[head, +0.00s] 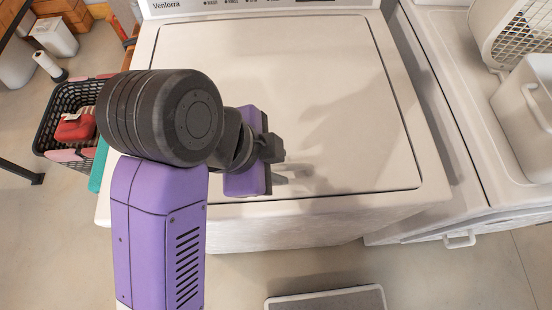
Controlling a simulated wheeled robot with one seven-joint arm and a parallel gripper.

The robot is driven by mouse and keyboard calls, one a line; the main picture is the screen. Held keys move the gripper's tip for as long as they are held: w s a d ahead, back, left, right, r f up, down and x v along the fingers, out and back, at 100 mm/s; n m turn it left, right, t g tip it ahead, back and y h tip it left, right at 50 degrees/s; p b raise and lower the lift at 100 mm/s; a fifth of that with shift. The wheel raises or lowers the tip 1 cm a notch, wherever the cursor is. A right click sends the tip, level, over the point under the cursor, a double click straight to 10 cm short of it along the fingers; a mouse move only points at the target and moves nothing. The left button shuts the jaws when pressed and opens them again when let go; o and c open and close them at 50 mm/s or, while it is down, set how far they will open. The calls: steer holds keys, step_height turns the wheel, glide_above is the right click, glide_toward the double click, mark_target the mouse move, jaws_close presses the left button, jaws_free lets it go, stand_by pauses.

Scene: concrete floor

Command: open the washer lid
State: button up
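The washer (350,213) is a white top-loader in the middle of the head view. Its lid (330,80) is a large pale panel, lying flat and closed, with a dark seam around it. My gripper (279,165) is over the front left part of the lid, pointing right, with a blurred shadow or reflection on the lid beside it. Its dark finger parts are small and partly overlapped, so I cannot tell whether they are apart. Nothing shows held in it. My arm hides the lid's front left corner.
A control panel (260,4) runs along the washer's back. Another white appliance (470,170) stands close on the right, with a white container (525,110) on it. A dark basket (68,120) stands left. A grey mat (325,300) lies in front on the concrete floor.

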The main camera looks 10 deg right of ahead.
jaws_close()
stand_by(1.4)
